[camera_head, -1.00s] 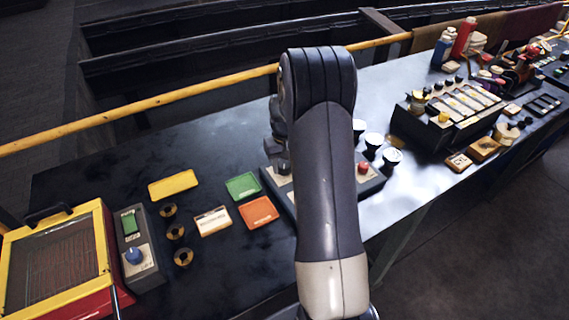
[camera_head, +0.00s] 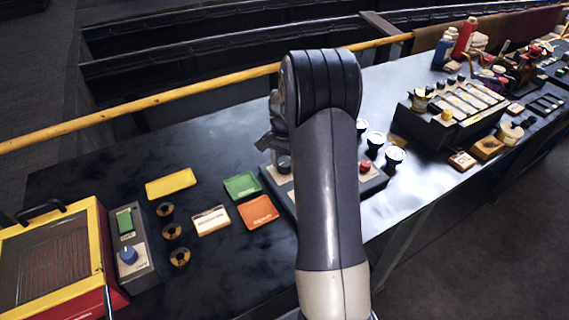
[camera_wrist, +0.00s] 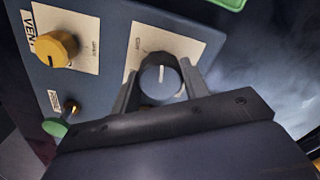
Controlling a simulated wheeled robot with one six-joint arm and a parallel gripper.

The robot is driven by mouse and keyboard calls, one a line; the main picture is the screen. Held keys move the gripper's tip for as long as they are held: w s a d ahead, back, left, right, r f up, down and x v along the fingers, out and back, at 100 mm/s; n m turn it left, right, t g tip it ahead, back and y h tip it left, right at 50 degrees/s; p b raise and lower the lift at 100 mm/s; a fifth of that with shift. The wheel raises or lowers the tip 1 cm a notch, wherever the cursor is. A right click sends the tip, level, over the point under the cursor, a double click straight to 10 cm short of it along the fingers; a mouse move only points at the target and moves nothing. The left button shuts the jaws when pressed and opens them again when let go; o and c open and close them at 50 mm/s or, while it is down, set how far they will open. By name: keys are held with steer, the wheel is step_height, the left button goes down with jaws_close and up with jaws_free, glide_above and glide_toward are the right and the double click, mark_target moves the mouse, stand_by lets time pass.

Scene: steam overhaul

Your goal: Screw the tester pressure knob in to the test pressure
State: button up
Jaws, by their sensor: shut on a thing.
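The tester is a grey-blue box (camera_wrist: 105,20) in the wrist view. Its dark round knob (camera_wrist: 160,80) has a white pointer line and sits on a cream label plate (camera_wrist: 140,45) with print too small to read. My gripper (camera_wrist: 155,82) has its two fingers on either side of this knob and is shut on it. In the head view, my arm stands in front of the tester (camera_head: 372,183), hiding much of it. My fingertips and the held knob are hard to make out there.
A yellow knob (camera_wrist: 58,48) marked VENT and a small green-ended lever (camera_wrist: 55,127) sit close to my gripper on the box. Several gauges (camera_head: 375,140) stand behind it. Coloured trays (camera_head: 241,186) and a yellow-framed case (camera_head: 50,265) lie left.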

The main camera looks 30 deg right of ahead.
mark_target(284, 162)
steer(key=m+b, duration=0.1)
steer(key=m, duration=0.5)
steer(key=shift+m, duration=0.3)
steer(key=shift+w, duration=0.1)
stand_by(0.4)
steer(key=o, duration=1)
step_height(284, 162, up, 11)
steer(key=shift+b, duration=0.35)
steer(key=shift+f, duration=0.2)
step_height(284, 162, down, 11)
steer(key=shift+r+p, duration=0.2)
steer(key=shift+p, duration=0.25)
